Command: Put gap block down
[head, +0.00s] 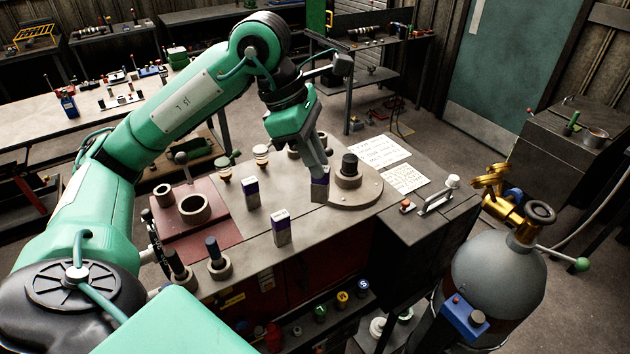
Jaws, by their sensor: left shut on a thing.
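My left gripper (317,172) points down over the workbench and is shut on a small white and purple gap block (320,190). The block is upright at the bench top, left of a round base with a dark-capped cylinder. I cannot tell whether its bottom touches the surface. The fingers hide its upper part. Two similar white and purple blocks stand upright on the bench, one at the middle (251,194) and one near the front edge (281,228). My right gripper is not in view.
The round base (362,192) with its dark-capped cylinder (349,168) is close on the right. A red mat (207,235) with metal rings lies at left. Two dark-handled pieces (214,255) stand near the front edge. Paper sheets (379,152) lie behind. Bare bench shows between the blocks.

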